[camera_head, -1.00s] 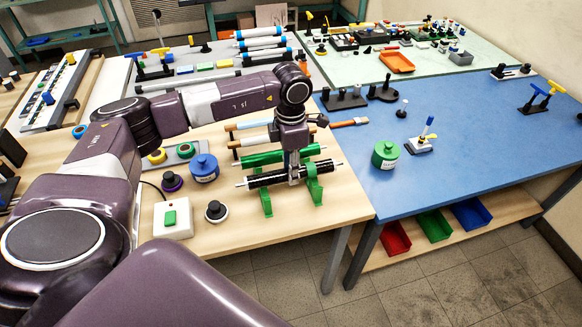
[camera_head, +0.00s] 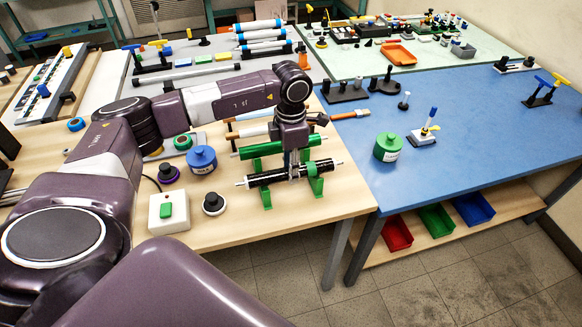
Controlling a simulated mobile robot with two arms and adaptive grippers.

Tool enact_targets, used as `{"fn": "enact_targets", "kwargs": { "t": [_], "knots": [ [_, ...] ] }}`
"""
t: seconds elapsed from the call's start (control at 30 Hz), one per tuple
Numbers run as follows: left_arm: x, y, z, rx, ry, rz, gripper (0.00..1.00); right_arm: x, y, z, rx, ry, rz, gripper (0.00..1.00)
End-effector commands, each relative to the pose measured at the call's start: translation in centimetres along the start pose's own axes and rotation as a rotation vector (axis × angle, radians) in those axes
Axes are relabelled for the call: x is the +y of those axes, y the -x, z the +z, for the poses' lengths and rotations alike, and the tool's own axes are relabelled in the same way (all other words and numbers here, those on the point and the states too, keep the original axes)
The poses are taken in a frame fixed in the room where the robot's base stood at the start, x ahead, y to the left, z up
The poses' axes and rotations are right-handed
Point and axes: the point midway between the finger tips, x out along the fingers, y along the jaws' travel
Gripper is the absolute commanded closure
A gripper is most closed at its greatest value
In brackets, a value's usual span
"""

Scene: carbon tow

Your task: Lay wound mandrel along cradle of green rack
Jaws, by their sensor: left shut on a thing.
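The wound mandrel (camera_head: 262,179), a black roll with thin metal shaft ends, lies level across the front of the green rack (camera_head: 266,197). My left gripper (camera_head: 294,173) reaches down from above and is shut on the mandrel near its middle. The rack's front supports, the right one (camera_head: 316,186) included, show just below the mandrel. I cannot tell whether the mandrel touches the cradle or hangs slightly above it. A green roll (camera_head: 258,150) lies behind it, partly hidden by my gripper. My right gripper is not in view.
A blue jar (camera_head: 202,160), a black-knobbed round piece (camera_head: 213,203) and a white box with a green button (camera_head: 168,212) stand left of the rack. A green jar (camera_head: 387,147) stands on the blue table (camera_head: 470,140) to the right. The wooden table's front edge is close below the rack.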

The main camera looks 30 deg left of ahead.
Motion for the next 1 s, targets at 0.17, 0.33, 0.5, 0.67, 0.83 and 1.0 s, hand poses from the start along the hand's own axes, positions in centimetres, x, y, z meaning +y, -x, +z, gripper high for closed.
{"fn": "enact_targets", "kwargs": {
  "t": [0.17,0.33,0.5,0.67,0.83,1.0],
  "knots": [
    [0.0,0.0,0.0,-0.001,0.0,0.0,1.0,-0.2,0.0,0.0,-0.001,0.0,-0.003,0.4],
    [0.0,-0.3,0.0,-0.001,0.0,0.0,1.0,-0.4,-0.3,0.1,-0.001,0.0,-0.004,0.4],
    [0.0,-0.7,0.0,-0.001,0.0,0.0,1.0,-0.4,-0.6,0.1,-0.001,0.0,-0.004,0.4],
    [0.0,-1.0,0.0,-0.001,0.0,0.0,1.0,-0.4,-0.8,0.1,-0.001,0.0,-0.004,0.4],
    [0.0,-1.3,0.0,-0.001,0.0,0.0,1.0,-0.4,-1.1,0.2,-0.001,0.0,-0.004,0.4],
    [0.0,-1.2,0.0,-0.001,0.0,0.0,0.53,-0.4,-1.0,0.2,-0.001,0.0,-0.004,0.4]
  ]
}}
